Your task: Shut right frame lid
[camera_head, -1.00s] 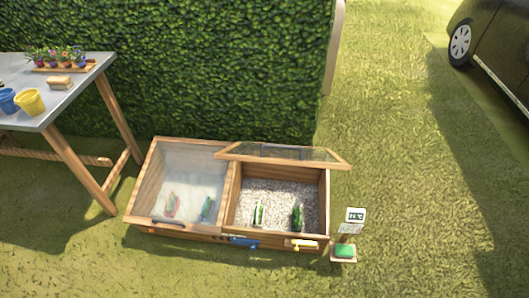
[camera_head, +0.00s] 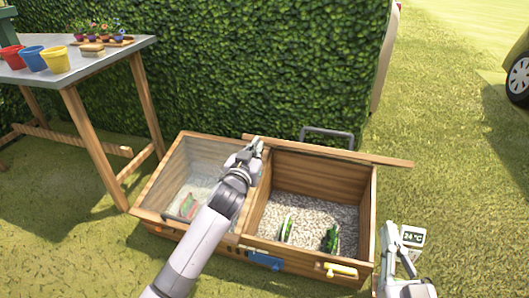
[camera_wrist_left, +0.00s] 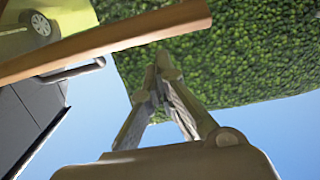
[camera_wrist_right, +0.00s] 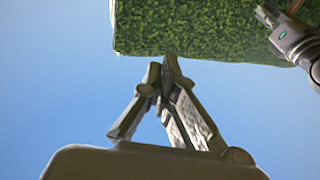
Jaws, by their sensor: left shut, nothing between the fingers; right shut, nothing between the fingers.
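The right frame lid (camera_head: 340,150) stands raised at the back of the right compartment, seen nearly edge-on as a wooden bar with a grey handle (camera_head: 327,132) behind it. Its wooden edge (camera_wrist_left: 110,40) and handle (camera_wrist_left: 75,72) cross the left wrist view. My left gripper (camera_head: 256,146) is shut and empty at the lid's left end; I cannot tell whether it touches. My right gripper (camera_head: 391,228) is shut and empty, right of the frame and apart from the lid. In the right wrist view, its fingertips (camera_wrist_right: 166,62) meet before hedge and sky.
The left compartment's glass lid (camera_head: 196,160) is down, partly behind my left arm. The open right compartment (camera_head: 300,212) holds gravel and green packets. A blue latch (camera_head: 265,261) and yellow latch (camera_head: 340,270) sit in front. A temperature display (camera_head: 412,237) stands right; hedge (camera_head: 250,70) behind.

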